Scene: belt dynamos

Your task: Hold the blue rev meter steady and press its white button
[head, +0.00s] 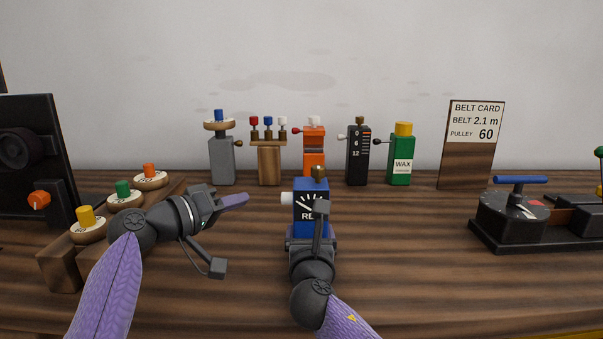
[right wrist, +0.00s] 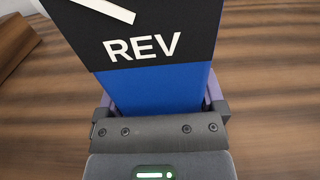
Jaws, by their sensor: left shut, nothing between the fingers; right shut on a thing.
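The blue rev meter (head: 311,187) stands upright in the middle of the table in the head view, with a dial face marked REV. Its white button (head: 287,198) sticks out of its left side. My right gripper (head: 314,232) is shut on the lower part of the meter. In the right wrist view the meter (right wrist: 160,88) sits between the two fingers, its lower blue part close to the palm. My left gripper (head: 243,200) is shut and empty. Its tip is to the left of the white button at about the same height in the picture, apart from it.
Behind stand a grey device (head: 223,158), a wooden stand (head: 269,163), an orange device (head: 314,150), a black gauge (head: 357,155) and a green wax bottle (head: 401,160). A wooden rack (head: 63,262) with coloured knobs is at left, a crank machine (head: 513,222) at right.

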